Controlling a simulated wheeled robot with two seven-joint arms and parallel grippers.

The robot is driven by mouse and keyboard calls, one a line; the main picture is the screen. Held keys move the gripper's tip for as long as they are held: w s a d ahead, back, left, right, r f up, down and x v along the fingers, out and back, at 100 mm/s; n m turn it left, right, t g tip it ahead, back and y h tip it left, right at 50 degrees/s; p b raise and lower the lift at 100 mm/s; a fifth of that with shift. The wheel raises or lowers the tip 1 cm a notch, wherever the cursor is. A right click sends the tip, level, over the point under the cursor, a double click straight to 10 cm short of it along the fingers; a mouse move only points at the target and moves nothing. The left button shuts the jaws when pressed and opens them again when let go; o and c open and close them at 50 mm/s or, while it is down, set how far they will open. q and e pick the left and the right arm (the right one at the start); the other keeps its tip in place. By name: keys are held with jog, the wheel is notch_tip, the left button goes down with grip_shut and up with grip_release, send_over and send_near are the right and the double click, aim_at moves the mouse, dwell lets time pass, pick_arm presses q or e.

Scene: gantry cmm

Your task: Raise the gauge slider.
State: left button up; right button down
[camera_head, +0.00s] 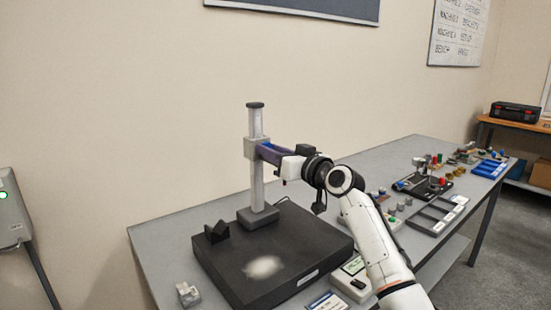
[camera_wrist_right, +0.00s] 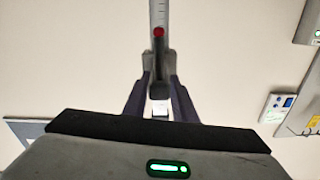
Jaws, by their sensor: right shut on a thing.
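The gauge stand has an upright grey column (camera_head: 257,122) with a dark cap, rising from a dark foot on a black plate (camera_head: 315,240). The gauge slider (camera_head: 249,147) is a light grey block around the upper part of the column, well above the plate. My right gripper (camera_head: 264,152) reaches in from the right, its purple fingers shut on the slider. In the right wrist view, the fingers (camera_wrist_right: 160,85) flank a dark part of the slider. The column (camera_wrist_right: 158,14) and a red knob (camera_wrist_right: 158,32) show beyond. The fingers partly hide the slider. My left gripper is out of view.
A black V-shaped block (camera_head: 216,232) sits on the plate's left part. A small metal block (camera_head: 188,294) lies on the grey table (camera_head: 160,255) at the front left. Trays and small parts fill the table's right side. The wall is close behind the stand.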

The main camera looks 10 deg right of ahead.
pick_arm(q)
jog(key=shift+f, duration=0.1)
pick_arm(e)
jog(key=c, duration=1.5)
grip_release()
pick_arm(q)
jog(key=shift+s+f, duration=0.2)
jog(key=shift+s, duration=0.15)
pick_arm(e)
jog(key=shift+o, duration=0.2)
jog(key=shift+f, duration=0.1)
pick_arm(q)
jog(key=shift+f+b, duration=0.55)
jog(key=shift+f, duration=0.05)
pick_arm(e)
jog(key=v, duration=1)
jog(key=shift+s, duration=0.2)
